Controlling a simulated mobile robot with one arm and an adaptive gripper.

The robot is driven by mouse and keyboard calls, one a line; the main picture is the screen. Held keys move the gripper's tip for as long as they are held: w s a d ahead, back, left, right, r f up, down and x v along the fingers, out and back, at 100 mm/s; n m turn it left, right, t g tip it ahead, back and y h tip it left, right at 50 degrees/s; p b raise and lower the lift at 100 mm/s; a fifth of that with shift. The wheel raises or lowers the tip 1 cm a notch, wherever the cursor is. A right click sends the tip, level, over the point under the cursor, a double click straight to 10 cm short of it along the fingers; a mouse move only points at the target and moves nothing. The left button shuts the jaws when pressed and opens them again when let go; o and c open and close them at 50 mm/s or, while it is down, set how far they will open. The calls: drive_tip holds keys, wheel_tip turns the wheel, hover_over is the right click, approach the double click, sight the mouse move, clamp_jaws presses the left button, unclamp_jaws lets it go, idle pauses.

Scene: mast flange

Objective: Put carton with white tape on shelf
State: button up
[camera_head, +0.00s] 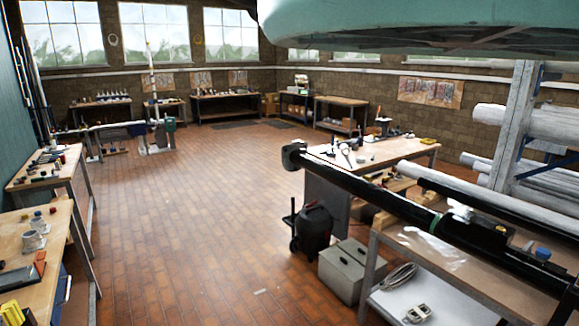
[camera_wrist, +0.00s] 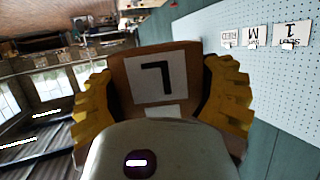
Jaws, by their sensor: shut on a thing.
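A brown carton (camera_wrist: 121,85) is between the yellow fingers of my gripper (camera_wrist: 156,92) in the wrist view. The gripper is shut on it. The face toward the camera bears a white label with a black mark like an L, which appears turned over. A short white strip, perhaps tape, shows below the label, partly hidden by the grey gripper body. The carton's other faces are hidden. My gripper does not show in the head view. I cannot tell which surface is the task's shelf.
A pale pegboard (camera_wrist: 285,72) with small lettered signs is at right in the wrist view. In the head view, workbenches (camera_head: 55,210) line the left wall. A bench (camera_head: 465,268) and pipe rack (camera_head: 522,125) stand at right, under a hull (camera_head: 420,22). The brick floor between is open.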

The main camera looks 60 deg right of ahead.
wheel_tip(320, 180, up, 18)
drive_tip(key=p, duration=1.5)
drive_tip(key=shift+f, duration=0.2)
drive_tip(key=shift+f, duration=0.1)
